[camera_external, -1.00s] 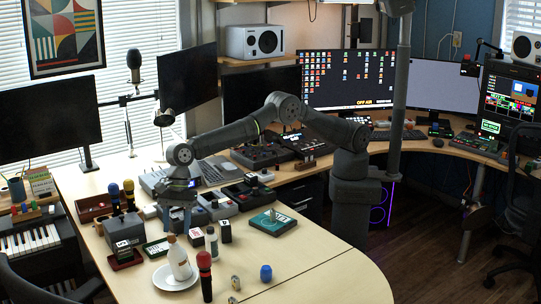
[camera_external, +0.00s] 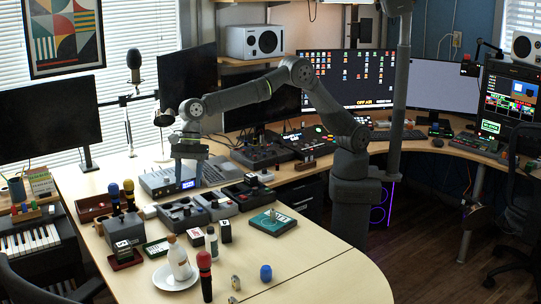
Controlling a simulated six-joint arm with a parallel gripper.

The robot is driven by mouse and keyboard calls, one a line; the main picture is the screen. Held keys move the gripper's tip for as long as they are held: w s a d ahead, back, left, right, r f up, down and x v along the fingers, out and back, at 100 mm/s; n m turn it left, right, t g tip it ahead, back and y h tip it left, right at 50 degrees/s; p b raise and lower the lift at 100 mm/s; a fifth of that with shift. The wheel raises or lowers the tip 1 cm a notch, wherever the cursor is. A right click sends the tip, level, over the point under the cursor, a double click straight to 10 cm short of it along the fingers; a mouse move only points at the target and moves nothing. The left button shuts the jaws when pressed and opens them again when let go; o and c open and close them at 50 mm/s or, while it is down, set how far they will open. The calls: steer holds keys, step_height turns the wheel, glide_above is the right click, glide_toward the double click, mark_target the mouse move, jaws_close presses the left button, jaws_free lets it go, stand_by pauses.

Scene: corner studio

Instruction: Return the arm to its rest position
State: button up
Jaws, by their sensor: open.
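My gripper (camera_external: 189,172) hangs at the end of my raised arm, pointing down over the back of the desk. Its fingers are apart and nothing shows between them. It is in front of the grey audio interface (camera_external: 163,180) with the small blue display, and above the grey button boxes (camera_external: 184,214). I cannot tell how much height lies between the fingertips and these devices. The arm arches up from its base at the right side of the desk.
A white bottle (camera_external: 179,258) stands on a plate (camera_external: 163,281), beside a red-topped microphone (camera_external: 204,275). A teal book (camera_external: 274,222) and a blue knob (camera_external: 266,273) lie further right. Monitors (camera_external: 189,76) stand behind the arm.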

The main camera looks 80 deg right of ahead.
steer(key=s+d+r, duration=0.3)
steer(key=s+r, duration=0.2)
steer(key=s, duration=0.6)
steer(key=s+d+r, duration=0.3)
steer(key=s+r, duration=0.3)
steer(key=s, duration=0.5)
steer(key=shift+d+n, duration=0.3)
steer(key=shift+d, duration=0.1)
steer(key=shift+s, duration=0.1)
